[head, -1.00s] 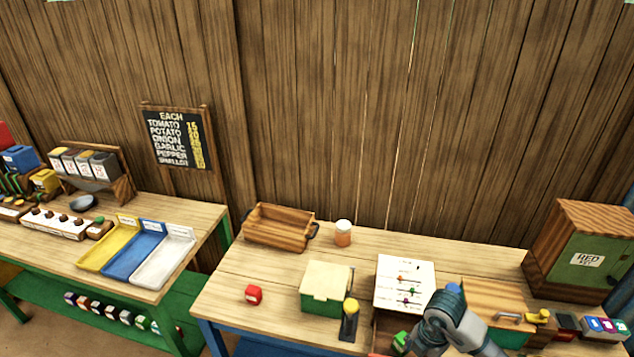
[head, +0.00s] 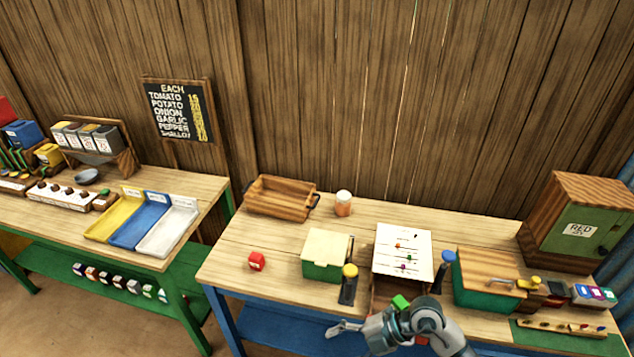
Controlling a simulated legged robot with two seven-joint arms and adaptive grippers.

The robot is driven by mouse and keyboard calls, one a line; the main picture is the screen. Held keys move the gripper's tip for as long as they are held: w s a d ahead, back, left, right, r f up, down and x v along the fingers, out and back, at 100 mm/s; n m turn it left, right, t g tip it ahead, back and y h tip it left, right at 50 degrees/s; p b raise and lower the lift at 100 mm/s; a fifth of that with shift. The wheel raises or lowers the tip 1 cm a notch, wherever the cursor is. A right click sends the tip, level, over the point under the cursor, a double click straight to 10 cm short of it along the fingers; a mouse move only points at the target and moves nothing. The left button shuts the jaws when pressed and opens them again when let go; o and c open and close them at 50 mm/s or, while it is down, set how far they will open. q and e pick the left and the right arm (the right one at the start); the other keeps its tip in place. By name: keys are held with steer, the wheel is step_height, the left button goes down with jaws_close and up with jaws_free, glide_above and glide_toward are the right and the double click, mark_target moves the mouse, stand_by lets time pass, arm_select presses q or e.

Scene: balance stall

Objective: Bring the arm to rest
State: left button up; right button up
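My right arm comes in at the bottom right, in front of the right-hand table. Its gripper (head: 346,328) points left near the table's front edge, and nothing shows held in it. Its fingers are too small to tell whether they are apart. My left gripper is not in view.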

steer(key=a+r+t+y, duration=0.2)
steer(key=a+r+y, duration=0.3)
steer(key=r+y, duration=0.25)
steer(key=w+d+r+m+t+h, duration=0.1)
steer(key=w+d+r+m+t, duration=0.25)
steer(key=m+t, duration=0.4)
steer(key=w+d+r+m+t+h, duration=0.2)
steer(key=w+d+r+m+t, duration=0.15)
steer(key=m+t, duration=0.45)
steer(key=d+f+m+h, duration=1.2)
steer(key=f+h, duration=0.3)
steer(key=h, duration=0.1)
steer(key=s+d+f+g, duration=0.3)
steer(key=s+f+g, duration=0.5)
steer(key=f, duration=0.6)
steer(key=s+a+f+g, duration=0.1)
steer(key=s+f+g, duration=0.2)
steer(key=s, duration=0.4)
steer(key=s+a+f+g, duration=0.1)
steer(key=s+f+g, duration=0.2)
steer(key=s, duration=0.4)
step_height(320, 180, down, 27)
steer(key=s, duration=0.2)
steer(key=s+d+f+g, duration=0.2)
steer(key=s+d+f, duration=0.1)
steer(key=s+f, duration=1.2)
steer(key=shift+s+f+n, duration=0.35)
steer(key=shift+s+f, duration=0.05)
steer(key=shift+s, duration=0.65)
